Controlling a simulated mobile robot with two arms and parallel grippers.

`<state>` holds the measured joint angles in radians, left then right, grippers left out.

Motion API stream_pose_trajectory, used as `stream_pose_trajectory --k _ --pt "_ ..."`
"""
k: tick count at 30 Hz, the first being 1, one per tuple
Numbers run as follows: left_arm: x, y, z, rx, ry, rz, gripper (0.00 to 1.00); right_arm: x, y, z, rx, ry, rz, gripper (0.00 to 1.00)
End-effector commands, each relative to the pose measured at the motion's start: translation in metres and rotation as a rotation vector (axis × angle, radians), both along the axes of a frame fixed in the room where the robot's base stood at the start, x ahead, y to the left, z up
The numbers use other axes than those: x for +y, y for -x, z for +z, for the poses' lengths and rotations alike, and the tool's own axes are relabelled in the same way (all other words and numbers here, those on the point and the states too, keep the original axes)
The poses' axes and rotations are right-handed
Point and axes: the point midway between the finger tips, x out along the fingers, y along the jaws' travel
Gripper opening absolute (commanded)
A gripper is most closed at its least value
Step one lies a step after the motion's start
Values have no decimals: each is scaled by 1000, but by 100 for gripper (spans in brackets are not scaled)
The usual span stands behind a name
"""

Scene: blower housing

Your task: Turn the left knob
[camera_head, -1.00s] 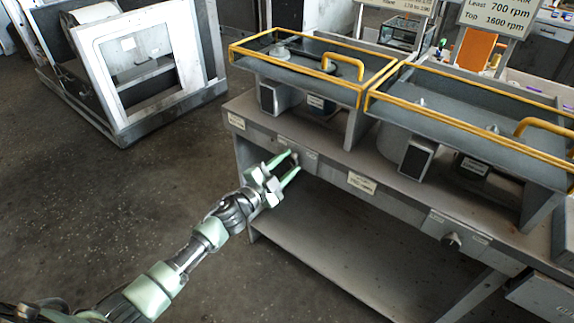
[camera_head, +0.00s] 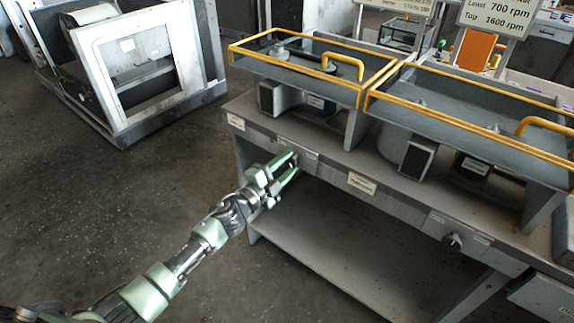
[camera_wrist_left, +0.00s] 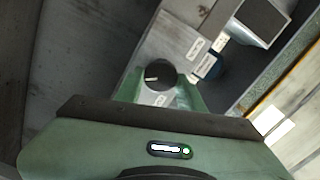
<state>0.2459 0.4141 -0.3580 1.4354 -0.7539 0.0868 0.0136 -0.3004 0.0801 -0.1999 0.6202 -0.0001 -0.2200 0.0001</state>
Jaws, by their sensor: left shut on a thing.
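The left knob is a dark round knob with a light pointer line, and it shows in the left wrist view (camera_wrist_left: 160,74). It sits on the grey front panel of the workbench (camera_head: 318,158). My left gripper (camera_head: 292,162) reaches it from the front left, with its green fingers on either side, shut on the knob. In the head view the fingers mostly hide this knob. A second knob (camera_head: 453,240) is on the front panel further right, away from the gripper. My right gripper is not in view.
Two grey trays with yellow rails (camera_head: 310,68) stand on the bench top. A lower shelf (camera_head: 330,255) lies under the panel. A white-framed housing (camera_head: 150,70) stands on the floor at the upper left. The floor left of the bench is clear.

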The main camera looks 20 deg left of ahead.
Motion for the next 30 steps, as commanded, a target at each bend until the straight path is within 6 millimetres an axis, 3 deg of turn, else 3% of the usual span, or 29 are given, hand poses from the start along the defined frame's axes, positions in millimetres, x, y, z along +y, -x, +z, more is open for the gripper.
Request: stream_pose_trajectory --k 1,2,4,16,30 --pt "0 0 -1 2 0 0 0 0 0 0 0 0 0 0" --pt "0 0 -2 2 0 0 41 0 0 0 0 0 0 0" --pt "0 0 -1 2 0 0 60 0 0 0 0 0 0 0" --pt "3 6 -1 2 0 1 60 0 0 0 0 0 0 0" --pt "25 70 -2 4 1 0 60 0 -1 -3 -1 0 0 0"
